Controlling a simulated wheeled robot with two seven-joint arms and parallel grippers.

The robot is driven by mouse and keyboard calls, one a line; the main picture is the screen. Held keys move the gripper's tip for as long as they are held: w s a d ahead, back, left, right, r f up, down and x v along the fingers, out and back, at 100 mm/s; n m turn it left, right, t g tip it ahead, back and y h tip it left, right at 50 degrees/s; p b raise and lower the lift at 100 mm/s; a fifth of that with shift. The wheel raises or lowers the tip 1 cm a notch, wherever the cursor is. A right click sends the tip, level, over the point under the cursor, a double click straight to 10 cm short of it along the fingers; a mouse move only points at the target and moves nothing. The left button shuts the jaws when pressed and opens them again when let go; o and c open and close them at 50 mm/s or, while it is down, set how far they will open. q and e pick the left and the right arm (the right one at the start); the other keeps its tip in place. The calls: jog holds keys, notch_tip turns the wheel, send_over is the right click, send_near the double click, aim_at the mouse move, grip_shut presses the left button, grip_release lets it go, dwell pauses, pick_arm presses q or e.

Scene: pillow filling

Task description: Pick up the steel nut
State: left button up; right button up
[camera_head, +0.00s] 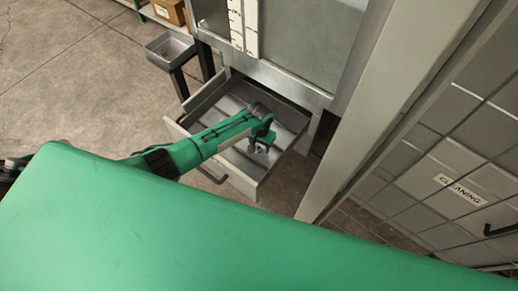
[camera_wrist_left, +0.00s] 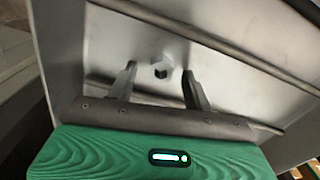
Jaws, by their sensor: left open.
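The steel nut (camera_wrist_left: 161,68) lies on the floor of the open drawer in the left wrist view. It is a grey hexagonal piece with a dark hole. My left gripper (camera_wrist_left: 160,80) is open above it, with one finger on each side of the nut and a gap to both. In the head view my left gripper (camera_head: 257,146) reaches down inside the drawer (camera_head: 243,186); I cannot make out the nut there. My right gripper is not in view.
Thin dividers (camera_wrist_left: 160,20) split the drawer into compartments, and its walls surround the gripper. A grey post (camera_head: 350,110) and a tiled wall with a CLEANING sign (camera_head: 458,189) stand to the right.

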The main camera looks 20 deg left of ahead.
pick_arm(q)
jog(key=shift+f, duration=0.2)
jog(key=c, duration=1.1)
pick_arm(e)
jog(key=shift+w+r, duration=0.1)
pick_arm(q)
jog(key=shift+r, duration=0.1)
